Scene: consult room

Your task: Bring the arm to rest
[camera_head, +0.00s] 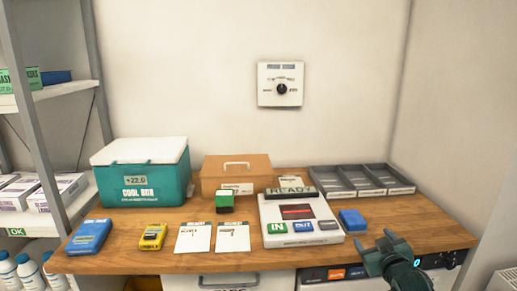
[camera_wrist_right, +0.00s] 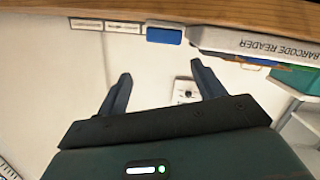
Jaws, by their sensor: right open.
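My right gripper (camera_head: 386,249) is at the front edge of the wooden table, at the lower right of the head view. In the right wrist view its two dark fingers (camera_wrist_right: 162,72) are spread apart with nothing between them. That view appears upside down, with the table's edge (camera_wrist_right: 120,12) along the top and pale wall behind the fingers. My left arm and gripper are not in view.
The barcode reader (camera_head: 302,211) and a blue block (camera_head: 353,220) are just left of the right gripper. A grey divided tray (camera_head: 398,180) is behind it. A cool box (camera_head: 112,180) and a brown box (camera_head: 262,178) stand further left. Drawers (camera_head: 312,276) are below.

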